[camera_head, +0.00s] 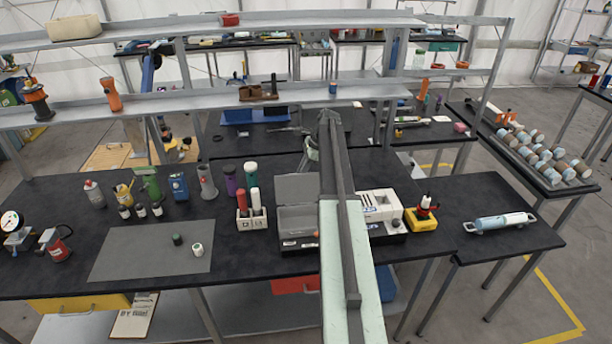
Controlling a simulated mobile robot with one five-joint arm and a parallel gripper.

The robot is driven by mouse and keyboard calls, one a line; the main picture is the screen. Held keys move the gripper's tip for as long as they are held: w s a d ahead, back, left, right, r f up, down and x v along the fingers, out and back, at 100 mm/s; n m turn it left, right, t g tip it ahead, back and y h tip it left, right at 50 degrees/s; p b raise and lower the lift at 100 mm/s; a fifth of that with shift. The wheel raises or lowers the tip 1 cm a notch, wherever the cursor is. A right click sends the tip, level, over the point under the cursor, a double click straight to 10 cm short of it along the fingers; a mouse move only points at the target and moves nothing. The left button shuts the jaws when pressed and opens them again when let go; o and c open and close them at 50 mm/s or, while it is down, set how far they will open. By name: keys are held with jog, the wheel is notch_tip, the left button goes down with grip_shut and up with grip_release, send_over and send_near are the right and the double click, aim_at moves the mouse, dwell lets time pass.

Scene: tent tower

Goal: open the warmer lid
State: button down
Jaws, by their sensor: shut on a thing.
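The warmer (298,224) is a grey box near the front edge of the dark bench, left of my arm. Its grey lid (296,188) stands raised at the back, tilted up, and the shallow inside shows. My arm reaches over the bench from the bottom and partly covers the right side of the warmer. My gripper (313,158) hangs down from the arm's far end at the lid's upper right corner. It is shut on the lid there, though its fingertips are small and partly hidden.
A white device (379,206) and a yellow-based tool (421,217) stand right of my arm. A shelf (220,97) crosses behind. The grey mat (130,255) is mostly clear.

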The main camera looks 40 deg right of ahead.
jog(key=shift+w+d+f+b, duration=0.15)
jog(key=shift+w+f+b, duration=0.15)
jog(key=shift+w+b, duration=0.25)
jog(key=shift+w+d, duration=0.1)
jog(key=shift+w, duration=0.2)
jog(key=shift+w+d+f, duration=0.1)
jog(key=shift+d, duration=0.1)
jog(key=c, duration=1.5)
grip_release()
jog(key=shift+w+d+f, duration=0.1)
jog(key=shift+w+f, duration=0.1)
jog(key=shift+f, duration=0.05)
jog(key=shift+w+f, duration=0.1)
